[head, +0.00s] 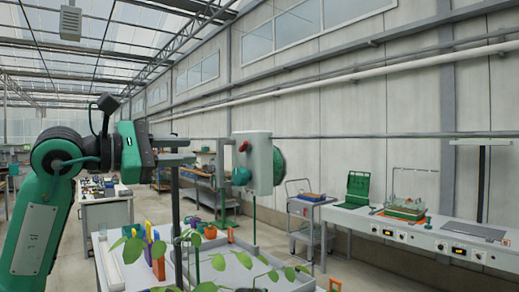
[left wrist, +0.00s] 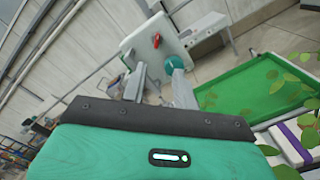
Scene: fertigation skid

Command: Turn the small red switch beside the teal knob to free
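A pale grey box (head: 262,152) stands on a thin green post right of centre in the head view. On its left side are the small red switch (head: 243,146) and, just below it, the teal knob (head: 241,176). In the left wrist view, the red switch (left wrist: 156,41) and the teal knob (left wrist: 174,64) show on the box's face (left wrist: 143,38), beyond the fingers. My left gripper (head: 182,150) is open and empty, left of the box, with a clear gap to the switch. The switch's exact setting is too small to read. My right gripper is out of view.
Leafy plants (head: 245,262) stand in front and below. A dark upright post (head: 175,215) is beneath my left gripper. A bench (head: 430,240) with a green case (head: 359,188) is at the right. A trolley (head: 303,215) stands behind the box.

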